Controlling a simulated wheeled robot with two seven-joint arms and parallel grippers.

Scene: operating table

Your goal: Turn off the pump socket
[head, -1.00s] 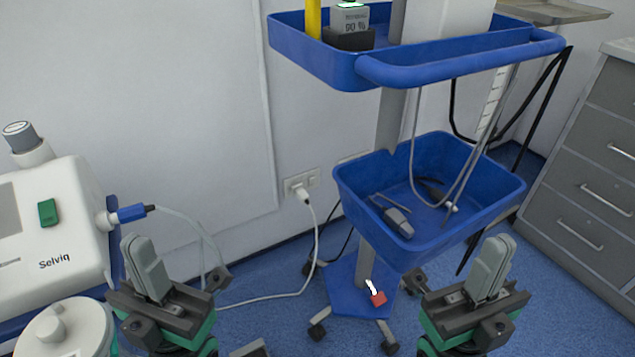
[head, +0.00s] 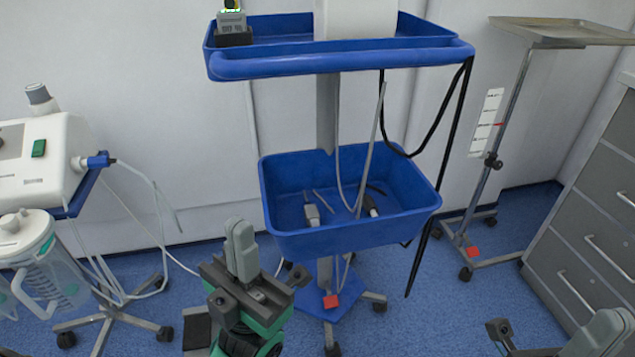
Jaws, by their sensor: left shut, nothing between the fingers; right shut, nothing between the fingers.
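No wall socket shows in the head view now; the blue trolley and my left arm cover part of the lower wall. A pale cable (head: 165,235) runs from the plug down and right, and passes behind my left gripper. My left gripper (head: 242,250) is shut and empty, in front of the trolley's lower left side. My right gripper (head: 603,332) is shut and empty at the bottom right corner, partly cut off by the frame.
The blue trolley has a top tray (head: 340,62), a lower bin (head: 350,228) with probes in it, and a wheeled base. A metal stand (head: 505,105) and grey drawers (head: 585,240) are at the right. A clear jar (head: 45,270) hangs at the left. Blue floor is open right of the trolley.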

